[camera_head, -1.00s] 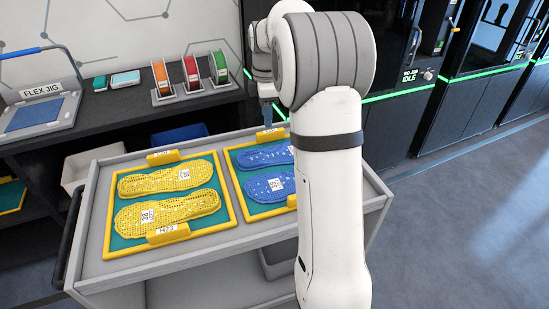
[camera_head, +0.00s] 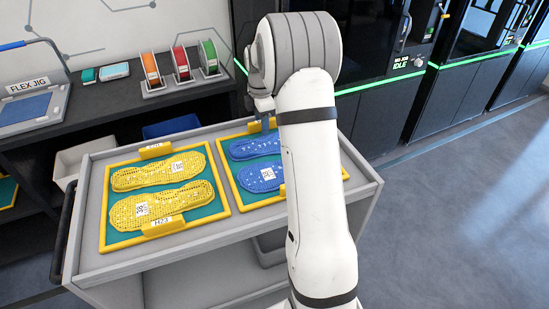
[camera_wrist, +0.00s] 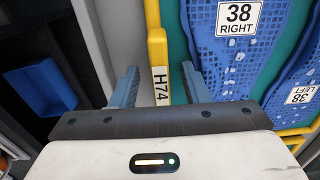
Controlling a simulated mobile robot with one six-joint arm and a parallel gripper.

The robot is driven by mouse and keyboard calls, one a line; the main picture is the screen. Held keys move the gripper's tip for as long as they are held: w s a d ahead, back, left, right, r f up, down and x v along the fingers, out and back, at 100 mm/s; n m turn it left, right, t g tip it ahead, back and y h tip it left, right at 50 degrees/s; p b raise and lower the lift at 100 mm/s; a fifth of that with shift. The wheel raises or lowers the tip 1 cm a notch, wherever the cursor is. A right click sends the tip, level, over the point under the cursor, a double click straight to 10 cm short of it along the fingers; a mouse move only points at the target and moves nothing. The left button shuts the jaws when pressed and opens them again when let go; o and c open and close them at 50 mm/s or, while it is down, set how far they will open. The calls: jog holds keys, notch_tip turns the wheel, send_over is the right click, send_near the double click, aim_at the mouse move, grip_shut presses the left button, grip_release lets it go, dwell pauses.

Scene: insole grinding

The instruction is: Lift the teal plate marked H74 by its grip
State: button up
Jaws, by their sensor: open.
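The teal plate marked H74 (camera_wrist: 177,50) has a yellow rim and carries two blue insoles, 38 RIGHT (camera_wrist: 228,45) and 38 LEFT (camera_wrist: 293,100). In the head view the plate (camera_head: 234,192) lies on the right half of the cart top, partly hidden by my arm. Its yellow grip with the H74 label (camera_wrist: 158,65) stands between the two fingers of my gripper (camera_wrist: 160,85) in the wrist view. The fingers are open, one on each side of the grip, with a gap on both sides. In the head view my gripper (camera_head: 266,124) is at the plate's far edge.
A second teal plate, marked H23 (camera_head: 212,209), with two yellow insoles lies close on the left. The grey cart (camera_head: 85,262) has a raised rim. Behind it a dark bench holds a flex jig (camera_head: 30,105) and several coloured spools (camera_head: 180,65).

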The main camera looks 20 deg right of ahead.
jog(key=shift+c, duration=0.4)
grip_shut()
jog(key=shift+r, duration=0.2)
